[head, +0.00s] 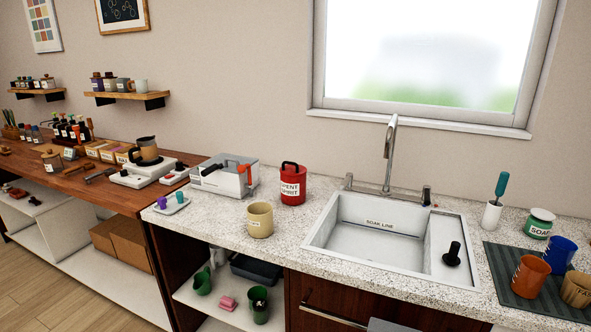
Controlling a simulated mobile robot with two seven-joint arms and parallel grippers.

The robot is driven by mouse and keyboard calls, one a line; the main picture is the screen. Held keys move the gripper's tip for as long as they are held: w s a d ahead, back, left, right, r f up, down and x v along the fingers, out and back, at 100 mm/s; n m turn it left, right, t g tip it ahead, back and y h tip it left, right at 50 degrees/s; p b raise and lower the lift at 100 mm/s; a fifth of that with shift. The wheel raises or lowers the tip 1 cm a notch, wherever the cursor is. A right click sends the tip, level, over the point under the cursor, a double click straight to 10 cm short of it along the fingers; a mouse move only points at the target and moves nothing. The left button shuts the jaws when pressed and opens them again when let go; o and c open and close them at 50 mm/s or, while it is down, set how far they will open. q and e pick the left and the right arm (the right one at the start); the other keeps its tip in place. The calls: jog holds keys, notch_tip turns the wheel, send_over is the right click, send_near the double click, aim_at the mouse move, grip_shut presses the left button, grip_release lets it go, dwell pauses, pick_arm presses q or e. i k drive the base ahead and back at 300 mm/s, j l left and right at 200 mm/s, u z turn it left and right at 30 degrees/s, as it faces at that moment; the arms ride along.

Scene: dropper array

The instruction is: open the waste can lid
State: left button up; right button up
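A red can (291,199) with a white label reading "SPENT SPIRIT", as far as I can read it, stands upright on the speckled counter left of the sink. It is the only thing in view that looks like the waste can. A black handle or lid part (290,165) arches over its top. The lid looks closed, but it is too small to be sure. Neither of my grippers shows in the head view, and nothing is touching the can.
A beige mug (260,220) stands in front of the can, and a grey-white box device (224,177) is close on its left. The sink (345,246) with its tall faucet (390,150) is on the right. Bare counter lies between the mug and sink.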

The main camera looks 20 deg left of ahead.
aim_at(293, 169)
jog(key=i+j, duration=0.1)
jog(key=j, duration=0.55)
jog(key=i+j+z, duration=0.1)
jog(key=j, duration=0.5)
